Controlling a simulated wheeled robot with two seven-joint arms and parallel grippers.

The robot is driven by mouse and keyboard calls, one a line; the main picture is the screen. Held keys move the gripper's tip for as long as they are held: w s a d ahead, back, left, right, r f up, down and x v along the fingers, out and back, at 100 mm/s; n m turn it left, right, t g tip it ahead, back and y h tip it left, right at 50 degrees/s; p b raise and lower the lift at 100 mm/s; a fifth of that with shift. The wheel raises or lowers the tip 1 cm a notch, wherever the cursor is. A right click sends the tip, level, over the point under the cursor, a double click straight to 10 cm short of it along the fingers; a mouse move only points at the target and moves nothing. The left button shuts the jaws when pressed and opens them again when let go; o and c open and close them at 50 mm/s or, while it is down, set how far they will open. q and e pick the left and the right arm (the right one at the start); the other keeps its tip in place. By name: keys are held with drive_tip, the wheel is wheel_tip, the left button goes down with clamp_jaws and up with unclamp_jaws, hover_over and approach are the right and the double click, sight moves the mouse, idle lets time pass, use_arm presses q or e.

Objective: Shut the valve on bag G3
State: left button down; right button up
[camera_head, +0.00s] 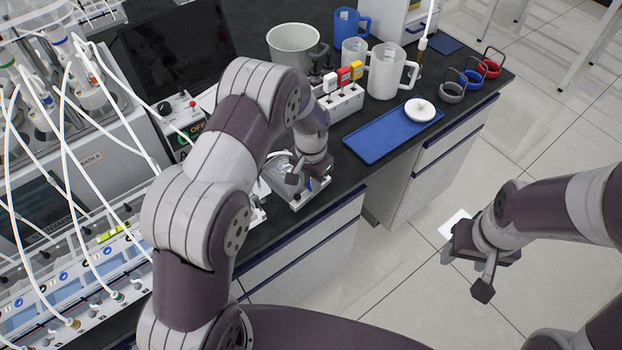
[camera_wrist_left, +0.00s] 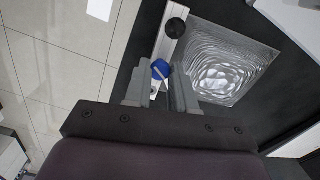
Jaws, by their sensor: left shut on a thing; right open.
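A clear, shiny gas bag (camera_wrist_left: 222,65) lies flat on the dark bench top in the left wrist view, beside a white strip (camera_wrist_left: 168,48). A blue valve (camera_wrist_left: 160,69) sits on the strip. My left gripper (camera_wrist_left: 160,88) points down and its two fingers are shut on the blue valve. In the head view, my left gripper (camera_head: 308,182) is low over the bench's front edge, and part of the bag (camera_head: 277,172) shows to its left. I can read no G3 label on the bag. My right gripper (camera_head: 467,272) is open and empty over the floor.
A blue tray (camera_head: 372,142) with a white lid (camera_head: 420,110) lies to the right of my left gripper. A white rack with coloured pieces (camera_head: 340,103), jugs (camera_head: 386,70) and a pot (camera_head: 293,44) stand behind. A monitor (camera_head: 178,48) and tubed reactors are left.

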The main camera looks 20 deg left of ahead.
idle(0.8)
use_arm(q)
drive_tip(key=c, duration=0.9)
unclamp_jaws()
drive_tip(key=shift+c, duration=0.2)
drive_tip(key=shift+r, duration=0.1)
wheel_tip(320, 180, up, 12)
drive_tip(key=b, duration=0.2)
drive_tip(key=shift+r, duration=0.25)
